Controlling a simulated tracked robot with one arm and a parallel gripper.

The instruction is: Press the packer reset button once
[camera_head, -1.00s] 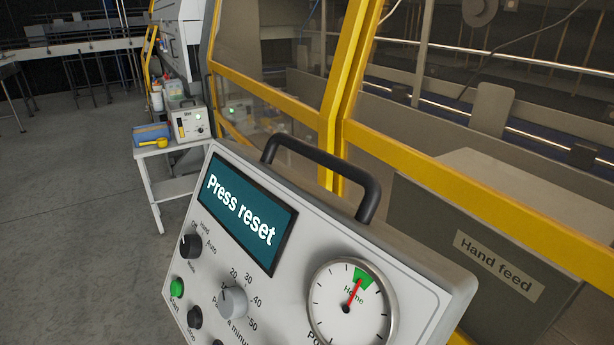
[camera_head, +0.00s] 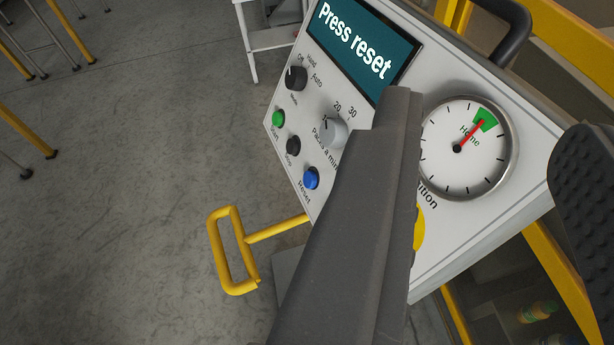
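The blue reset button (camera_head: 311,178) is on the lower left of the white control panel (camera_head: 470,235), with the word Reset beside it. The panel's screen (camera_head: 362,45) reads "Press reset". My gripper (camera_head: 490,115) is open, with one dark finger in the middle of the view and the other at the right edge. Nothing shows held between the fingers. The middle finger appears to the right of the reset button and hides part of the panel. I cannot tell how far the fingers are from the panel.
A green start button (camera_head: 278,118), a black stop button (camera_head: 293,145), a black mode knob (camera_head: 296,78) and a grey speed knob (camera_head: 332,132) are near the reset button. A round gauge (camera_head: 465,148) points to the green Home zone. A yellow handle (camera_head: 233,250) juts out below left.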

